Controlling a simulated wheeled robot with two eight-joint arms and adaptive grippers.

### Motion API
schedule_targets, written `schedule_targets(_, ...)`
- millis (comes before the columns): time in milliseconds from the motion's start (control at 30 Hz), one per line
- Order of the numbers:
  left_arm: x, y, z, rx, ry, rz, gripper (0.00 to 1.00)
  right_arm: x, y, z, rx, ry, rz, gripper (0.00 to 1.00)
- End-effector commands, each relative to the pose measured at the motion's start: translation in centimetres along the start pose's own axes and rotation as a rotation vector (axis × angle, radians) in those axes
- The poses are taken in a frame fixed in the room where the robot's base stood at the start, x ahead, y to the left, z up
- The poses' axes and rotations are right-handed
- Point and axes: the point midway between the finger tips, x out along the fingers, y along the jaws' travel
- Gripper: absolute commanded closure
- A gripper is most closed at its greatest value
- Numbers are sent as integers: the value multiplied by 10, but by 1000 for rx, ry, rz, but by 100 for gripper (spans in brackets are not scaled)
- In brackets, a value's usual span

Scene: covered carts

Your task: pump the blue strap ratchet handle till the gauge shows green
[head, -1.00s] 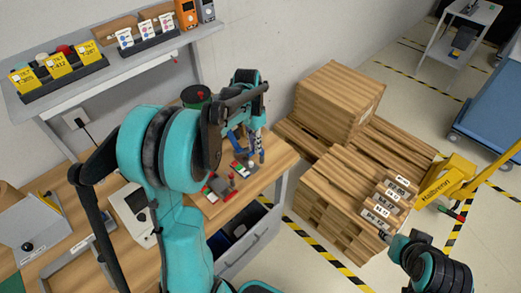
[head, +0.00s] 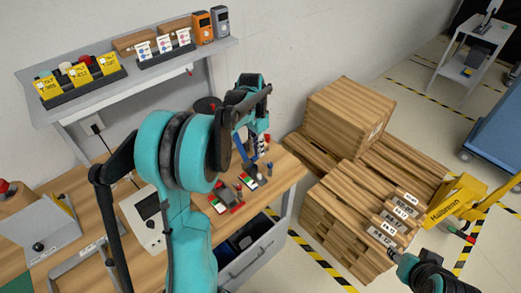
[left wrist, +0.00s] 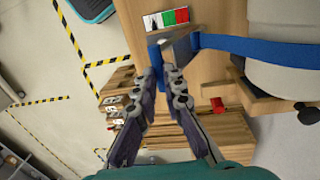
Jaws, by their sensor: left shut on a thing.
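My left gripper (left wrist: 160,72) is shut on the blue ratchet handle (left wrist: 154,52), whose end shows between the fingertips in the left wrist view. The metal ratchet body (left wrist: 180,46) is beside it, and the blue strap (left wrist: 255,48) runs from it to the right. A small gauge strip (left wrist: 168,18) with white, green and red parts lies by the ratchet. I cannot make out its pointer. In the head view my left gripper (head: 262,145) is over the right end of the bench, and the gauge (head: 250,182) lies below it. My right gripper (head: 394,254) is at lower right, its fingers unclear.
A red ratchet with its own gauge (head: 220,203) sits nearby on the wooden bench (head: 285,170). A drawer (head: 250,265) stands open below. A shelf (head: 130,80) with labelled bins is behind. Wooden crates (head: 350,110) and a yellow pallet jack (head: 455,203) are at right.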

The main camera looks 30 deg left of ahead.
Motion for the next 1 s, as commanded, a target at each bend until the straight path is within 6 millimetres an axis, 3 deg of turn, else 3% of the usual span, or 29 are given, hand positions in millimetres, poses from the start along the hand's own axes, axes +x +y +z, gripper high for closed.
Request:
schedule_targets(33, 8, -14, 4, -13, -2, -32, 100, 2, 0, 2, 0, 0, 0, 58)
schedule_targets(100, 8, -15, 4, -13, -2, -32, 100, 2, 0, 2, 0, 0, 0, 58)
schedule_targets(133, 8, -14, 4, -13, -2, -32, 86, 2, 0, 2, 0, 0, 0, 58)
schedule_targets(167, 8, -14, 4, -13, -2, -32, 79, 2, 0, 2, 0, 0, 0, 58)
schedule_targets(200, 8, -14, 4, -13, -3, -32, 79, 2, 0, 2, 0, 0, 0, 58)
schedule_targets(300, 7, -14, 4, -13, -2, -32, 60, 2, 0, 2, 0, 0, 0, 58)
schedule_targets(400, 7, -14, 5, -13, -3, -32, 51, 2, 0, 1, 0, 0, 0, 58)
schedule_targets(667, 5, -13, 5, -12, -4, -31, 62, 1, 0, 1, 0, 0, 0, 58)
schedule_targets(1000, 0, -12, 5, -11, -4, -32, 68, 1, 0, 1, 0, 0, 0, 58)
